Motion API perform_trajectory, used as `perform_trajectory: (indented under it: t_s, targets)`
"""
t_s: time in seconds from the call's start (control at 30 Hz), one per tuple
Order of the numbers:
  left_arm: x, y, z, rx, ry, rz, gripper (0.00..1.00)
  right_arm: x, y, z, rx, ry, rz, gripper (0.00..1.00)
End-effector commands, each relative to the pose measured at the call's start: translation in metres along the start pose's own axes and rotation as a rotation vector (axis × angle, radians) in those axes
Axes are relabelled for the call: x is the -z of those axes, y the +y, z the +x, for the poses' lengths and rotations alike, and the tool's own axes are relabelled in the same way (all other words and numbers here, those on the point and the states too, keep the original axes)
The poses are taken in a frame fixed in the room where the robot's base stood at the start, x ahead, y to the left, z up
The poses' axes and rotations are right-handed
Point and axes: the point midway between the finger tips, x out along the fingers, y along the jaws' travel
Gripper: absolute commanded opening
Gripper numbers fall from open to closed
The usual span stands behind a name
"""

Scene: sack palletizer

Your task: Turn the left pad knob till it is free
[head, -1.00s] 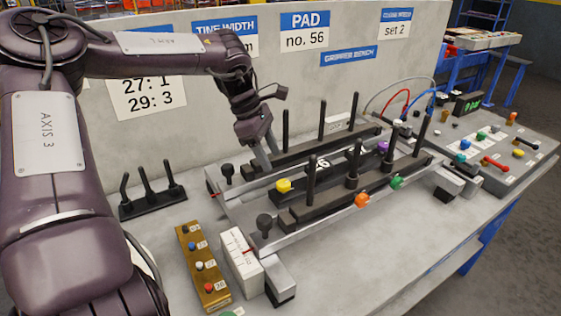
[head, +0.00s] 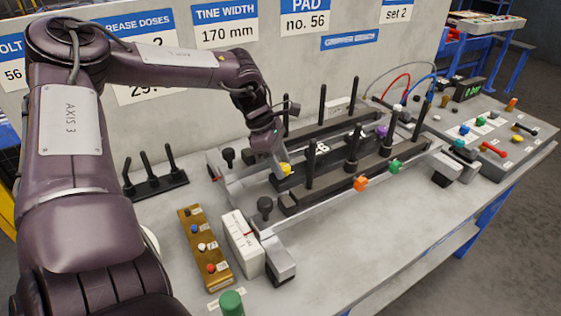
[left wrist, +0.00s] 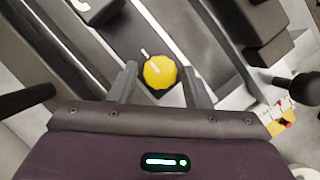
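The yellow knob (head: 285,169) sits at the left end of the dark pad between the two black rails of the gripper on the bench. In the left wrist view the yellow knob (left wrist: 160,72), with a white pointer mark, lies between my fingertips. My left gripper (head: 277,165) is at the knob, pointing down. In the left wrist view my left gripper (left wrist: 161,85) is open, one finger on each side of the knob, with small gaps showing. A purple knob (head: 381,131) shows at the pad's far end. My right gripper is not in view.
Several upright black pins (head: 309,166) rise from the rails around the pad. Black knobs (head: 264,206) stand at the left end. Orange (head: 360,183) and green (head: 394,167) knobs are on the front side. A brass block (head: 205,250) and white gauge box (head: 243,245) stand nearby.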

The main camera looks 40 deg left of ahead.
Motion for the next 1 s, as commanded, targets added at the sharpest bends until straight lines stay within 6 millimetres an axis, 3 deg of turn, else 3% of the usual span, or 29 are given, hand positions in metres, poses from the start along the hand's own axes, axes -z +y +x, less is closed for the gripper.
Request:
perform_trajectory:
  t_s: [0.03, 0.27, 0.63, 1.0]
  targets:
    - [0.0, 0.0, 0.0, 0.0, 0.0, 0.0, 0.37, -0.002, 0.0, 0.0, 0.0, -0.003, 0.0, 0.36]
    - [0.0, 0.0, 0.0, 0.0, 0.0, 0.0, 0.09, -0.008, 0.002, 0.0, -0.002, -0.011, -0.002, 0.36]
    - [0.0, 0.0, 0.001, -0.032, -0.001, -0.07, 0.09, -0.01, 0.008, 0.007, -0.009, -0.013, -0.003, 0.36]
    - [-0.001, -0.002, 0.002, -0.148, -0.004, -0.342, 0.09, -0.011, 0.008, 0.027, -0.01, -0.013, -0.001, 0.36]
